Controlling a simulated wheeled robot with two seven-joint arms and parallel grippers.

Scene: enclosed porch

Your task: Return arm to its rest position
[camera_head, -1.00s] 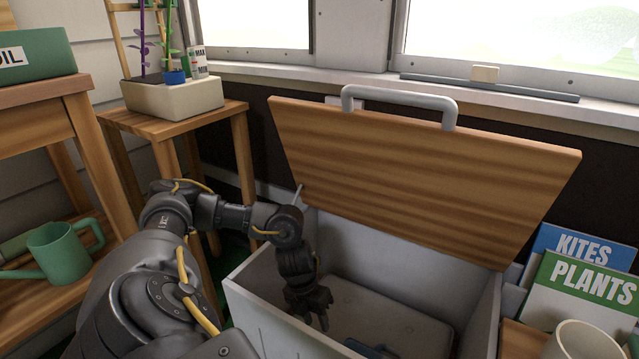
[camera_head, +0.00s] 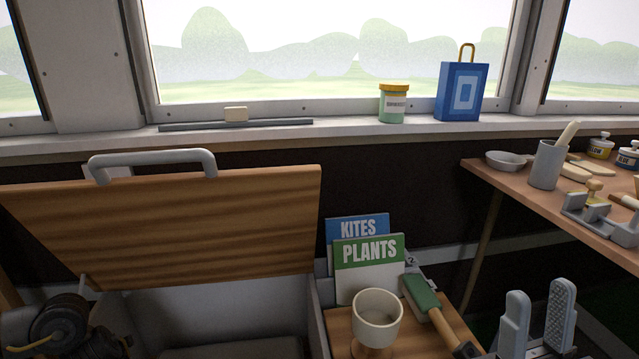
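My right gripper (camera_head: 537,318) shows at the bottom right, with its two light grey fingers apart and nothing between them. It is beside the small wooden surface, under the level of the right-hand table. Part of my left arm shows at the bottom left, in front of the open chest (camera_head: 318,322). The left gripper itself is out of the picture. The chest's wooden lid (camera_head: 190,225) stands raised, with a grey handle (camera_head: 150,160) along its top edge. Only a little of the chest's inside shows.
A small wooden stand (camera_head: 340,325) holds a cream cup (camera_head: 377,318), a green-and-wood tool (camera_head: 428,300) and the KITES (camera_head: 357,228) and PLANTS (camera_head: 368,265) books. A table (camera_head: 510,190) with a grey cup (camera_head: 546,165) is at right. A blue bag (camera_head: 461,92) and jar (camera_head: 393,103) stand on the sill.

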